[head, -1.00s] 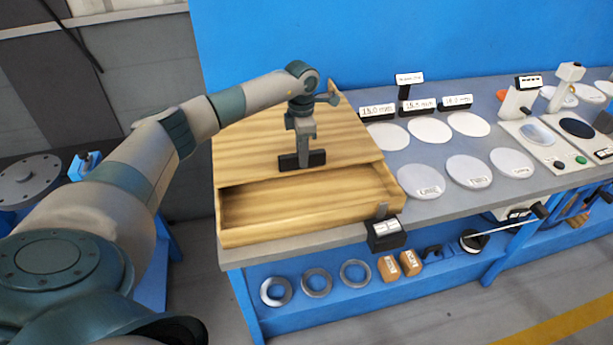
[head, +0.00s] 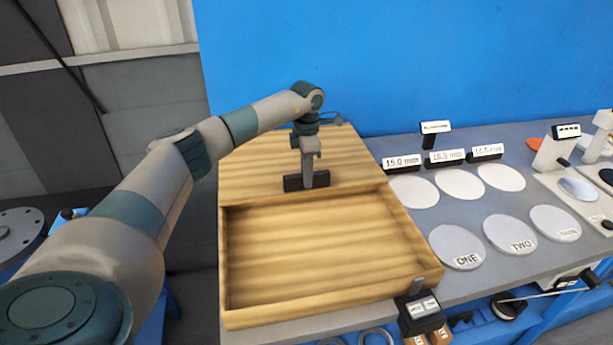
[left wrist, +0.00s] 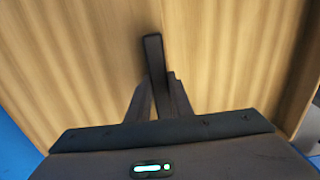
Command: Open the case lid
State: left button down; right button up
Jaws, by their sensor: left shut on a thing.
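The case is a light wooden box (head: 325,302) on the bench, with its open front part facing me. Its wooden lid (head: 265,160) covers only the rear part, and the bare wooden inside shows in front of it. My left gripper (head: 307,176) is shut on the dark handle (head: 292,184) near the lid's front edge. In the left wrist view, the gripper's fingers (left wrist: 160,98) meet at the handle (left wrist: 153,50) above the wooden lid (left wrist: 230,55). My right gripper is in neither view.
A small black labelled block (head: 421,316) stands at the case's front right corner. Several pale discs, such as disc ONE (head: 457,243), lie to the right with label stands behind. A blue wall (head: 400,60) rises behind the bench.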

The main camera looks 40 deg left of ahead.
pick_arm(q)
jog(key=c, duration=1.6)
grip_release()
jog(key=shift+d, duration=0.1)
